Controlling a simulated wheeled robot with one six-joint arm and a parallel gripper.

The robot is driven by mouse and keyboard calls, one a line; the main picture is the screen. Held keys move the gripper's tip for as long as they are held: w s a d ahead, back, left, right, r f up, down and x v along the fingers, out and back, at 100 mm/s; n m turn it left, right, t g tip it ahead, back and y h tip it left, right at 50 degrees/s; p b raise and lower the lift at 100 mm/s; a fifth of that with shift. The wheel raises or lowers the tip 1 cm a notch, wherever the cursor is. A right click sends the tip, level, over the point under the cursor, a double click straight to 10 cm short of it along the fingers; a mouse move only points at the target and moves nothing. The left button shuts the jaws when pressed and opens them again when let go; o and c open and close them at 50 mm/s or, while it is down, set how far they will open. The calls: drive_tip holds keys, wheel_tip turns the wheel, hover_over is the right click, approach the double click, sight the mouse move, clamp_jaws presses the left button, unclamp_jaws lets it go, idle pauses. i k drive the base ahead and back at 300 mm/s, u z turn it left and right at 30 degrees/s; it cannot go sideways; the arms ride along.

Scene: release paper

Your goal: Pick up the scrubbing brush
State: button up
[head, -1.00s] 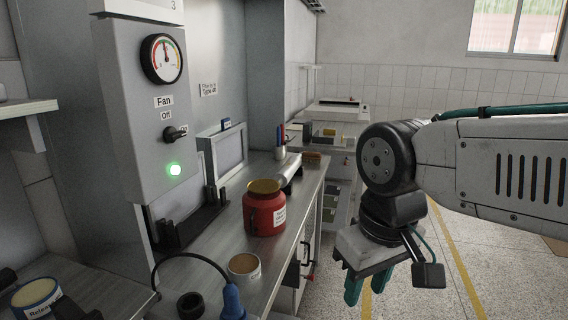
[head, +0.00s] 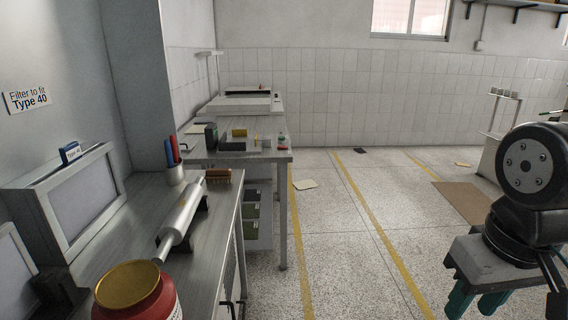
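A small brown block with what look like bristles, which appears to be the scrubbing brush (head: 218,175), lies on the metal counter (head: 140,225) near its far end. It sits just beyond a metal roller and right of a pen cup. My gripper (head: 477,303) hangs at the lower right over the floor, well right of the counter and apart from the brush. Its two teal fingers point down with a gap between them and nothing seen in it. The fingertips are near the bottom edge of the picture.
A farther table (head: 283,157) holds a printer-like device (head: 247,101). The floor (head: 350,230) right of the counter is largely clear.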

sight(212, 175)
drive_tip(key=z, duration=0.6)
drive_tip(key=i, duration=2.9)
drive_tip(key=u, duration=1.5)
drive_tip(key=i, duration=0.85)
drive_tip(key=u, duration=0.95)
